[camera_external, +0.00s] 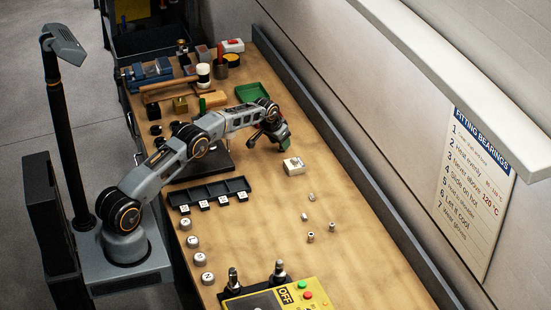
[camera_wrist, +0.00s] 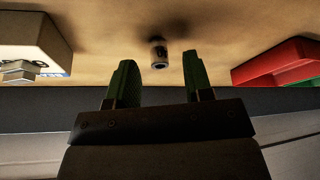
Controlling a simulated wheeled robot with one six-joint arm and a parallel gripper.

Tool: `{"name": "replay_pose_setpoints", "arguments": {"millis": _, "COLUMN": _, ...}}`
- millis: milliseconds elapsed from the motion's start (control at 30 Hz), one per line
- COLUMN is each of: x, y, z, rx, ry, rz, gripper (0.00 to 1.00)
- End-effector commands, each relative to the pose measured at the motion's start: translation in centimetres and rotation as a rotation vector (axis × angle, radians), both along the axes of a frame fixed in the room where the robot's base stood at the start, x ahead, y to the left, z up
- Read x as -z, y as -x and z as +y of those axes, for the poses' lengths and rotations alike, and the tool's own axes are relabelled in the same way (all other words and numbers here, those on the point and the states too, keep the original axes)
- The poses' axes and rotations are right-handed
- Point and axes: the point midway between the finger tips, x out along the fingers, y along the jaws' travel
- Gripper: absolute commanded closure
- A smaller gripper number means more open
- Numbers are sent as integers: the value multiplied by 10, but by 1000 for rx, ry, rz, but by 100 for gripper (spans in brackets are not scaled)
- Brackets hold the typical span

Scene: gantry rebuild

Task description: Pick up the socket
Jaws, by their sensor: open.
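In the wrist view a small grey metal socket (camera_wrist: 159,53) with dark markings and a dark round opening sits on the wooden bench top. It appears just beyond the fingertips, between their lines, and no finger is seen touching it. My gripper (camera_wrist: 159,60) has two green-padded fingers spread apart with nothing held. In the external view my gripper (camera_external: 268,137) hangs low over the bench, and I cannot pick out this same socket there; the gripper may hide it. Several other small metal cylinders, one of them here (camera_external: 310,237), stand farther down the bench.
A white box (camera_external: 293,166) with a hex piece on top stands beside my gripper; it shows at the wrist view's left (camera_wrist: 36,38). A green tray (camera_external: 253,92) lies behind the arm. A red-edged container (camera_wrist: 278,60) is at the wrist view's right. A dark ledge (camera_external: 340,160) borders the wall.

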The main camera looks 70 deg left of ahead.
Motion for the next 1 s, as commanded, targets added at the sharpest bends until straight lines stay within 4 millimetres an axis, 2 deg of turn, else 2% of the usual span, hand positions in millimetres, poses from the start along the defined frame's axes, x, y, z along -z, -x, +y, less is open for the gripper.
{"name": "replay_pose_setpoints", "arguments": {"millis": 200, "x": 13, "y": -5, "z": 2, "rx": 0, "ry": 0, "rz": 0, "gripper": 53}}
{"name": "replay_pose_setpoints", "arguments": {"millis": 500, "x": 15, "y": -6, "z": 2, "rx": 0, "ry": 0, "rz": -1, "gripper": 53}}
{"name": "replay_pose_setpoints", "arguments": {"millis": 1000, "x": 15, "y": -6, "z": 3, "rx": 0, "ry": 0, "rz": -1, "gripper": 100}}
